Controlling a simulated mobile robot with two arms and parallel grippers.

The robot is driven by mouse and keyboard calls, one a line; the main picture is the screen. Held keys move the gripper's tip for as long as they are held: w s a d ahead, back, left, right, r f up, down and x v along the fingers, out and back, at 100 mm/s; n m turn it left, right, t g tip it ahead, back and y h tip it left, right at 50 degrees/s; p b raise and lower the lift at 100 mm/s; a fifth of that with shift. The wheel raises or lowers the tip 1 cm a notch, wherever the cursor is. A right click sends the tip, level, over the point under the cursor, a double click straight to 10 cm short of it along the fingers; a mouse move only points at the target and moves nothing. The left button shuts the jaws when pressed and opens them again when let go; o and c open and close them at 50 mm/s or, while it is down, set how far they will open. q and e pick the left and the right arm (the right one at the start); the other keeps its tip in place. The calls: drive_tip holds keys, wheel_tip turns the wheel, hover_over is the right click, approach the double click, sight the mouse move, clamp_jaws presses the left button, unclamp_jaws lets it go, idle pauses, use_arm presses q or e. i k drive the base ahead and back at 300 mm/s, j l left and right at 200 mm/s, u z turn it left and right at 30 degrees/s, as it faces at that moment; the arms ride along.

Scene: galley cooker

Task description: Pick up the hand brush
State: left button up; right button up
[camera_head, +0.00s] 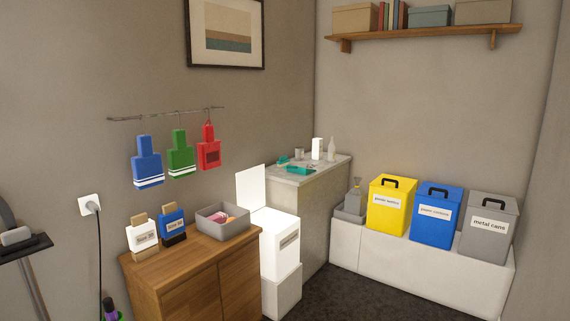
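I cannot pick out a hand brush with certainty. Small teal items lie on the grey counter (338,168) in the far corner: a flat teal piece (300,170) and a smaller teal piece (283,160). They are too small to tell whether either one is a brush. A grey open bin (224,229) on the wooden cabinet (190,270) holds red and pale items that I cannot make out. Neither of my grippers is in view.
A white box with a raised lid (279,245) stands between cabinet and counter. Yellow (391,205), blue (436,216) and grey (488,228) bins stand on a pale ledge. Dark floor is clear.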

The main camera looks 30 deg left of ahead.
sight(284, 162)
drive_tip(key=i+j+u, duration=0.25)
drive_tip(key=i, duration=0.3)
drive_tip(key=i+u, duration=0.3)
drive_tip(key=i, duration=2.25)
drive_tip(key=l, duration=0.1)
